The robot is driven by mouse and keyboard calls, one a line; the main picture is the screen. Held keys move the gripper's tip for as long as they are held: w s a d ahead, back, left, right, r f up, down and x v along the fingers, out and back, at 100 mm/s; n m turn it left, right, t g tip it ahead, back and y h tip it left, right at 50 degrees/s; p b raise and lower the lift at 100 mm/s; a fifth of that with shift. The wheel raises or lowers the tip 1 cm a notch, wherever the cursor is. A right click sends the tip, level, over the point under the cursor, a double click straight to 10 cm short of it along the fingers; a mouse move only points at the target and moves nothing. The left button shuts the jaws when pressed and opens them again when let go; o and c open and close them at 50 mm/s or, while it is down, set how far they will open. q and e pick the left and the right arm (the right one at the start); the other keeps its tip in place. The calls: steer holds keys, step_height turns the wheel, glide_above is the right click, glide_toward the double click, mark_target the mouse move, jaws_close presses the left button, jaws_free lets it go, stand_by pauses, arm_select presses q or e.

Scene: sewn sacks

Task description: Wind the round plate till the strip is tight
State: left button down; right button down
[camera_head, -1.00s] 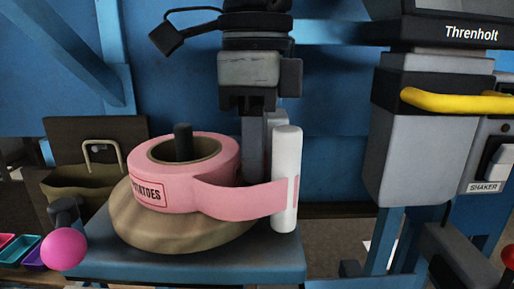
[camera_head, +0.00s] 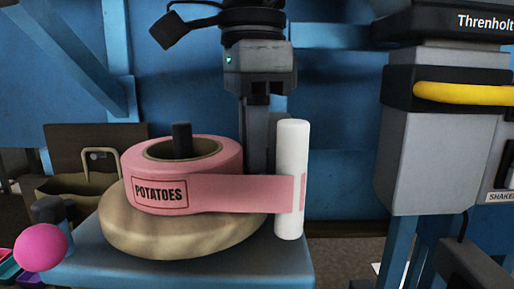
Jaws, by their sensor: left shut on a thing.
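The tan round plate (camera_head: 150,235) lies on a blue stand and carries a pink roll (camera_head: 225,155) around a dark post. The pink strip (camera_head: 230,194), printed POTATOES, runs straight from the roll to the white upright roller (camera_head: 292,180), with no visible sag. My left gripper (camera_head: 256,150) reaches down behind the roll, beside the roller. It is shut; its fingertips and their grip are hidden behind the roll and strip, apparently at the plate's far side. My right gripper is not in view.
A pink ball knob (camera_head: 41,247) stands at the stand's left corner. A brown bin (camera_head: 75,190) is behind it. A grey machine with a yellow handle (camera_head: 465,94) stands at the right. The blue stand's front (camera_head: 200,270) is clear.

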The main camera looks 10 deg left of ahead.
arm_select(q)
steer(key=shift+w+a+n, duration=0.15)
steer(key=shift+w+n, duration=0.1)
steer(key=shift+n, duration=0.25)
steer(key=shift+w, duration=0.1)
stand_by(0.3)
steer(key=c, duration=1.3)
jaws_free()
steer(key=shift+o, duration=0.2)
steer(key=shift+r, duration=0.1)
